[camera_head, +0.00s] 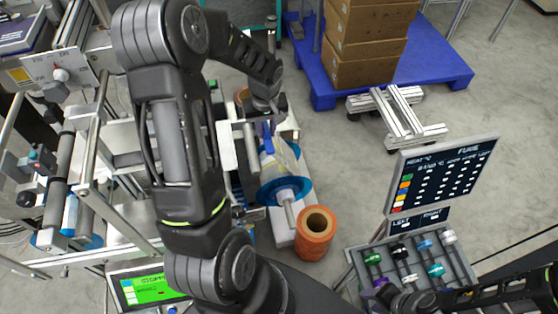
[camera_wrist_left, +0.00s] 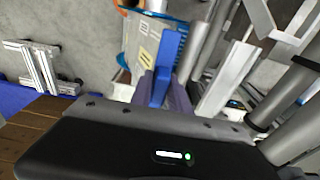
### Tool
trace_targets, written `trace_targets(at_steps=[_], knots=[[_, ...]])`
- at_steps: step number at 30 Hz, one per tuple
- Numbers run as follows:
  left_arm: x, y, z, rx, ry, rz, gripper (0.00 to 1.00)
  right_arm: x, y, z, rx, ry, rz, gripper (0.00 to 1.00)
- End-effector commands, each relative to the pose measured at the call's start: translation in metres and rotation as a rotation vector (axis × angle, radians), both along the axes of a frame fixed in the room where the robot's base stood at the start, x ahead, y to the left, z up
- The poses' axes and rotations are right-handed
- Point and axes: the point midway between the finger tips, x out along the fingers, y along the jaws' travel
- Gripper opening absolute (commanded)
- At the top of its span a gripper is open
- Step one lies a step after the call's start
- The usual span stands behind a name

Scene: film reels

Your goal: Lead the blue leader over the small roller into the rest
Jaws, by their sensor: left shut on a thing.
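My left gripper (camera_head: 267,122) is above the film reel on the machine. It is shut on the blue leader (camera_head: 268,138), a narrow blue strip. In the left wrist view the leader (camera_wrist_left: 168,62) runs up from between the fingers (camera_wrist_left: 163,92), beside the pale film roll (camera_wrist_left: 145,40) with its stickers. The reel's blue flange (camera_head: 284,190) faces the front. Metal bars and rollers (camera_wrist_left: 212,40) stand right of the leader in the wrist view; I cannot tell which is the small roller or the rest. My right gripper (camera_head: 400,298) is dark and low at the right; its jaws are unclear.
An orange roll (camera_head: 315,230) stands in front of the reel. A control panel (camera_head: 440,175) and a tray of coloured knobs (camera_head: 425,250) are at the right. Boxes (camera_head: 365,40) sit on a blue pallet (camera_head: 440,65) behind. Machine frames crowd the left.

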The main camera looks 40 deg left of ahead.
Motion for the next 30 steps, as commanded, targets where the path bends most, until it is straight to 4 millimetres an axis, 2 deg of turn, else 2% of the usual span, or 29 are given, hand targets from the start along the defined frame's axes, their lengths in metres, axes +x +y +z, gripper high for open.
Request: trace_targets(at_steps=[30], knots=[[-0.036, 0.029, 0.000, 0.001, -0.001, 0.002, 0.00, 0.000, 0.000, 0.001, 0.000, 0.000, 0.000, 0.36]])
